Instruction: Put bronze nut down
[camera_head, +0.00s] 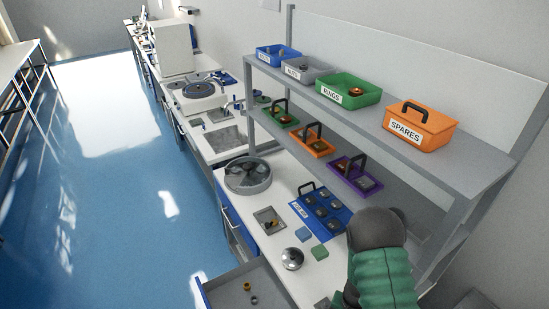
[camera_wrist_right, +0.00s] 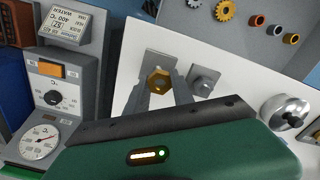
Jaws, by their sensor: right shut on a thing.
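The bronze nut (camera_wrist_right: 158,81) is a hexagonal ring between the two fingertips of my right gripper (camera_wrist_right: 159,86) in the right wrist view. The gripper is shut on it. Behind the nut is a square grey metal plate (camera_wrist_right: 161,61) on the white bench; I cannot tell whether the nut touches it. In the head view my green right arm (camera_head: 382,270) comes in at the bottom right, and it hides the nut and the fingertips. My left gripper is in neither view.
A second plate with a grey nut (camera_wrist_right: 204,83) lies beside the first. A shiny dome (camera_wrist_right: 285,113) stands farther right. A grey instrument with dials (camera_wrist_right: 54,97) stands left. An open drawer (camera_head: 265,270) holds small parts. The shelf (camera_head: 370,108) carries coloured bins.

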